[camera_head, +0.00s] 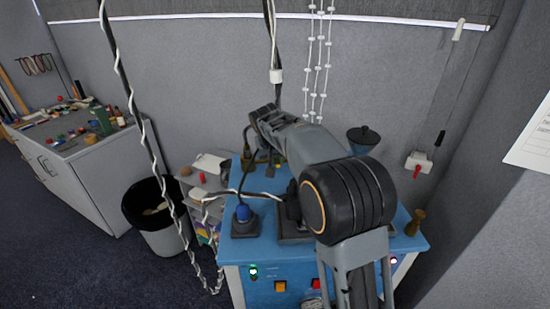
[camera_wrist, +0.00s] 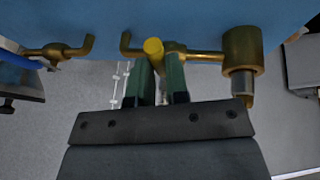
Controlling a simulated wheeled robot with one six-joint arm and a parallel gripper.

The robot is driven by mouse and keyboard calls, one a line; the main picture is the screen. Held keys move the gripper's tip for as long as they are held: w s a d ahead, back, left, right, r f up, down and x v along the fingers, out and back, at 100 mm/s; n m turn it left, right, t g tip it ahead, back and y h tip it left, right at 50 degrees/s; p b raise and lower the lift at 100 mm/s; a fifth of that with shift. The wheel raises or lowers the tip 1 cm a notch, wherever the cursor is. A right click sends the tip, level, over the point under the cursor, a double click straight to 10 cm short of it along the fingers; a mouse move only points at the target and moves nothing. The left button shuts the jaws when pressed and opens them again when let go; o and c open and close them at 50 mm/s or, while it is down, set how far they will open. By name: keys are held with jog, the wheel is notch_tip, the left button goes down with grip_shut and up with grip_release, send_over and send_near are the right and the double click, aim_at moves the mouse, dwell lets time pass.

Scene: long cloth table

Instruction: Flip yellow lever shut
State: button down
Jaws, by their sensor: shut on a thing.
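The yellow lever (camera_wrist: 153,48) shows in the wrist view as a short rounded yellow end by the brass pipework, at the edge of the blue surface. My gripper (camera_wrist: 162,66) has its two green fingers on either side of the lever and is shut on it. A brass pipe (camera_wrist: 205,56) runs right from the lever to a thick brass cylinder (camera_wrist: 243,52). In the head view my arm hides the lever and the fingertips. How far the lever is turned cannot be told.
The blue bench (camera_head: 237,249) carries a blue-based fitting (camera_head: 242,214), a dark funnel-like piece (camera_head: 363,136) and a brass piece (camera_head: 415,221). Brass hooks (camera_wrist: 60,50) lie left in the wrist view. A bin (camera_head: 160,225) and grey cabinet (camera_head: 100,165) stand left. Cables hang nearby.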

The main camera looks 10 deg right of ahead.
dwell(0.5)
jog(key=c, duration=1.1)
grip_release()
jog(key=shift+a, duration=0.1)
jog(key=v, duration=1.4)
jog(key=shift+b, duration=0.3)
jog(key=shift+w+a+f, duration=0.1)
